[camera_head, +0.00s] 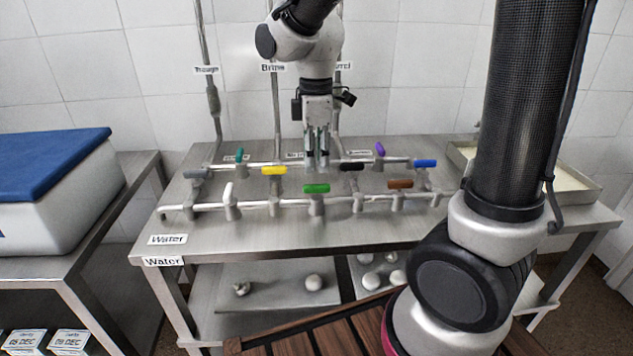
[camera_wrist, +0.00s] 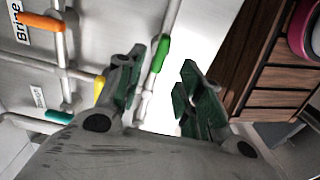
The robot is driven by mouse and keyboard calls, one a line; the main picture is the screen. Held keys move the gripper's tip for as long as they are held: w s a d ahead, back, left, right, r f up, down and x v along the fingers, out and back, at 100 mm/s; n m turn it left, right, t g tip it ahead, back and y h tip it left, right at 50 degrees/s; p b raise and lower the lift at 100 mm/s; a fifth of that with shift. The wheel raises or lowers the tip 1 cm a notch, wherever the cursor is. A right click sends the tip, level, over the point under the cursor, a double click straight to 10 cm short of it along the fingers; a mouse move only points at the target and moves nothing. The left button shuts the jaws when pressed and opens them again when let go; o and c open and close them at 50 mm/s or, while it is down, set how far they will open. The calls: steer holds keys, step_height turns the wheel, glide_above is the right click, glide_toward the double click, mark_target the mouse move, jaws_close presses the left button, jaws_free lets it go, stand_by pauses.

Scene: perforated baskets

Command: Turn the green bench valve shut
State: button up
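The green valve handle (camera_head: 317,188) sits on the front pipe of the bench, about midway along. It lies lengthwise along the pipe. In the wrist view the green handle (camera_wrist: 160,53) shows beyond the gap between the fingers. My gripper (camera_head: 317,163) points down over the bench, behind the green handle in the head view, near the rear pipe. In the wrist view my gripper (camera_wrist: 162,72) has its fingers apart, with nothing between them. The handle is apart from the fingers.
Close by are a yellow handle (camera_head: 274,170), a black handle (camera_head: 351,166), a brown handle (camera_head: 401,184) and a white handle (camera_head: 229,193). A teal handle (camera_head: 239,155) and a purple handle (camera_head: 379,149) stand crosswise on the rear pipe. Upright pipes rise behind. The bench front (camera_head: 300,236) is clear.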

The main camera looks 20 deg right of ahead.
mark_target(317, 185)
step_height(317, 185, down, 7)
steer(key=shift+r, duration=0.1)
stand_by(0.3)
jaws_close()
